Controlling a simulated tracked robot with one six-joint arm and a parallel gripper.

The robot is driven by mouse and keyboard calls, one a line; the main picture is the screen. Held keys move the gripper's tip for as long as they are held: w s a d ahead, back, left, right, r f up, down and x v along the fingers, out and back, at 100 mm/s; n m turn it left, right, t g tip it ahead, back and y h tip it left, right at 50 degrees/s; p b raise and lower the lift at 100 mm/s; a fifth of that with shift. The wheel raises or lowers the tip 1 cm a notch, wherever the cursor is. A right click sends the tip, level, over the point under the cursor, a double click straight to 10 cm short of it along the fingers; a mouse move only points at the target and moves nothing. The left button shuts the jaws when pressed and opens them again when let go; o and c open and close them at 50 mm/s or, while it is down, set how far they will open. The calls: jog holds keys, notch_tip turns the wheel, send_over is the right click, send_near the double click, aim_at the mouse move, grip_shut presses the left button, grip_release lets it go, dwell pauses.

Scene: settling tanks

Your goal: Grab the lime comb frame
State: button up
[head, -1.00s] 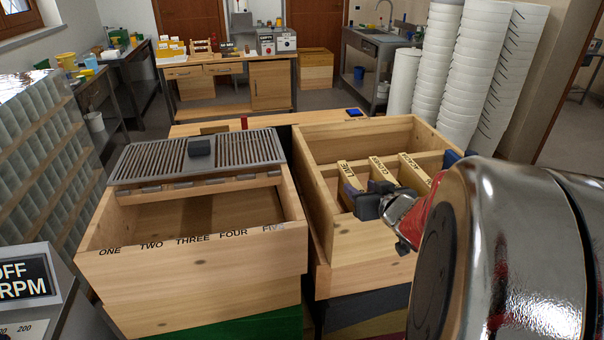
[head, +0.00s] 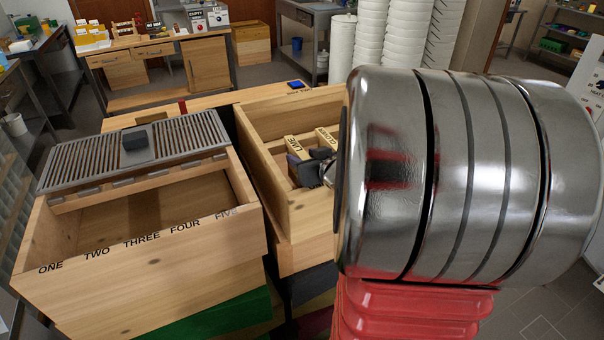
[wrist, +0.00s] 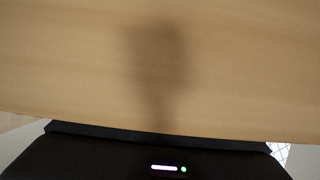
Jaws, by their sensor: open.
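The lime comb frame (head: 293,143) is a pale wooden bar labelled LIME, seen from above in the right wooden box (head: 300,221). It is the leftmost labelled frame there. My gripper (head: 310,158) is at its near end, inside the box's front wall, with dark fingers apart. I cannot tell whether the fingers straddle the bar. My arm's large metal joint hides the right part of the box. In the wrist view, a wooden surface (wrist: 230,60) fills most of the picture, with a shadow on it; the fingers do not show there.
A second labelled frame (head: 326,137) is just right of the lime one. The left box (head: 150,252) is numbered ONE to FIVE, with a slatted grey grid (head: 190,135) across its back. A workbench (head: 150,60) and stacked white tubs (head: 400,35) stand behind.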

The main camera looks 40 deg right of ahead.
jog(key=shift+c, duration=0.3)
grip_shut()
jog(key=shift+r, duration=0.1)
dwell(1.0)
